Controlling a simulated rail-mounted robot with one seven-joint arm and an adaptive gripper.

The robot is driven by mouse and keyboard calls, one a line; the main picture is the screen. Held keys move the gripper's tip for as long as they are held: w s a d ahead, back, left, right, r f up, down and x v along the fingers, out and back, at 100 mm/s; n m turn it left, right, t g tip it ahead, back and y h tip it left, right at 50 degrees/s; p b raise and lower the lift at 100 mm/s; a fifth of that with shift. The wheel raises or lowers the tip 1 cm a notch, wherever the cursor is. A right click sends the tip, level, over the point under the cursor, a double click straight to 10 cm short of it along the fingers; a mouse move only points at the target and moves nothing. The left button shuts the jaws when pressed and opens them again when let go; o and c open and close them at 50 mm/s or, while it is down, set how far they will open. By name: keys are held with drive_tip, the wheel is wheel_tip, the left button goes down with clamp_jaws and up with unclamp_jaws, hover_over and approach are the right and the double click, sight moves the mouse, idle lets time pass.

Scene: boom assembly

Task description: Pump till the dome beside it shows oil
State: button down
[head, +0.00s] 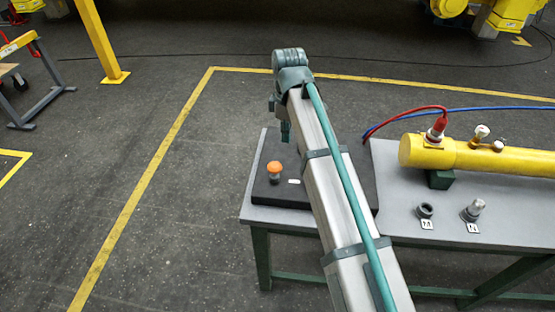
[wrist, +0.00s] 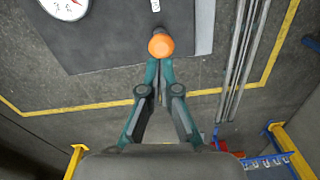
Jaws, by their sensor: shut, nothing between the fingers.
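An orange mushroom-shaped knob (head: 274,166) on a short grey stem stands on a black plate (head: 265,196) at the left end of the table. In the wrist view the knob (wrist: 161,45) is just beyond my fingertips. My gripper (head: 286,138) hangs above the plate, with its tips apart from the knob in the head view. In the wrist view my gripper (wrist: 159,72) has its teal fingers together and nothing between them. I cannot make out an oil dome beside the knob; my arm hides part of the plate.
A round white dial (wrist: 66,7) is cut off at the wrist view's top. On the grey table (head: 400,215) are a yellow cylinder (head: 480,156) with a red fitting and hoses, and two small labelled fittings (head: 425,211) (head: 473,209).

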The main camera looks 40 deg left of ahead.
sight(275, 165)
drive_tip(key=shift+n, duration=0.7)
drive_tip(key=a+r, duration=0.1)
drive_tip(key=s+a+r, duration=0.1)
drive_tip(key=a+r, duration=0.1)
drive_tip(key=shift+s+r, duration=0.15)
wheel_tip(275, 165, down, 14)
drive_tip(key=p, duration=0.4)
drive_tip(key=shift+s, duration=0.1)
drive_tip(key=shift+d+f+b, duration=0.1)
drive_tip(key=shift+f+b, duration=0.55)
drive_tip(key=shift+f, duration=0.85)
drive_tip(key=shift+r, duration=0.1)
